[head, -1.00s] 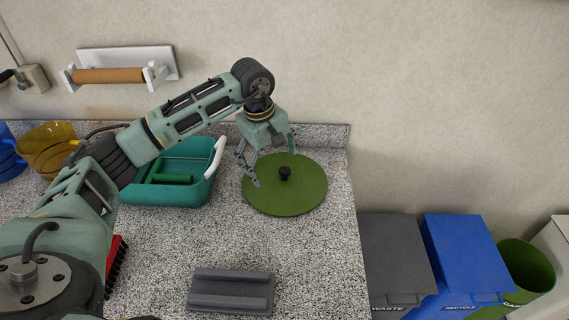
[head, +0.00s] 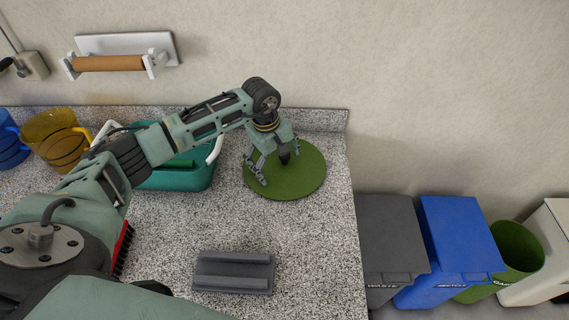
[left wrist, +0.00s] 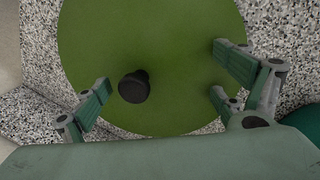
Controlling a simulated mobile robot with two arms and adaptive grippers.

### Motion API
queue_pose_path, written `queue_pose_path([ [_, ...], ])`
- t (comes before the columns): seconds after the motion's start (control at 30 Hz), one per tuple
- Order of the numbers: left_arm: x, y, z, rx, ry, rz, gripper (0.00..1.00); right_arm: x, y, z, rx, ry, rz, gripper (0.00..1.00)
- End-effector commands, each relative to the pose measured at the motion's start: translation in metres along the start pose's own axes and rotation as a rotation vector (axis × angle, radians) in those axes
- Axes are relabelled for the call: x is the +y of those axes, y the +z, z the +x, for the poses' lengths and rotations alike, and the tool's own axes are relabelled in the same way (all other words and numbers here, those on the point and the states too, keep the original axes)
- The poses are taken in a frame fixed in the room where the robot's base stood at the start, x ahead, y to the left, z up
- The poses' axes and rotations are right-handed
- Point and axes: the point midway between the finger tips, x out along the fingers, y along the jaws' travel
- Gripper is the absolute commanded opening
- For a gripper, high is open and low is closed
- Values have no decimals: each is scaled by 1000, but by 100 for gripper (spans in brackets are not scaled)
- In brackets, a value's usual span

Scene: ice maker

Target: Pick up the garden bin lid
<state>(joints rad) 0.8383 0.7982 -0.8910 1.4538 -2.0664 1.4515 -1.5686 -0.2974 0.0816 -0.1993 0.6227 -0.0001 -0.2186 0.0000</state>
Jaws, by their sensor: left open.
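The garden bin lid (head: 305,180) is a round green disc with a black knob, lying flat on the speckled counter near its right end. My left gripper (head: 275,170) is over the lid in the head view, partly hiding it and the knob. In the left wrist view the lid (left wrist: 180,40) fills the middle, and its black knob (left wrist: 134,87) stands between the spread fingers of my left gripper (left wrist: 160,95), nearer the single finger on the left. The fingers are open and do not touch the knob. My right gripper is not in view.
A teal basin (head: 185,182) with white handles stands left of the lid. A grey block (head: 233,272) lies at the front of the counter. Yellow (head: 55,140) and blue cups stand far left. Grey, blue and green bins (head: 517,245) stand below, right of the counter.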

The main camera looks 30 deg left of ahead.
Motion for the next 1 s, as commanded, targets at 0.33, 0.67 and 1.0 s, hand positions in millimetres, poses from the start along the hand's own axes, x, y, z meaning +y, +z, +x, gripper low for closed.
queue_pose_path([
  [0.33, 0, 0, -1, 0, 0, 0, 64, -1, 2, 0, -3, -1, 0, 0],
  [0.67, 0, 0, -1, 0, 1, 0, 35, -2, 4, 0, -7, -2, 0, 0],
  [1.0, 2, 0, -5, 0, 3, 0, 35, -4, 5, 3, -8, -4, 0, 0],
])
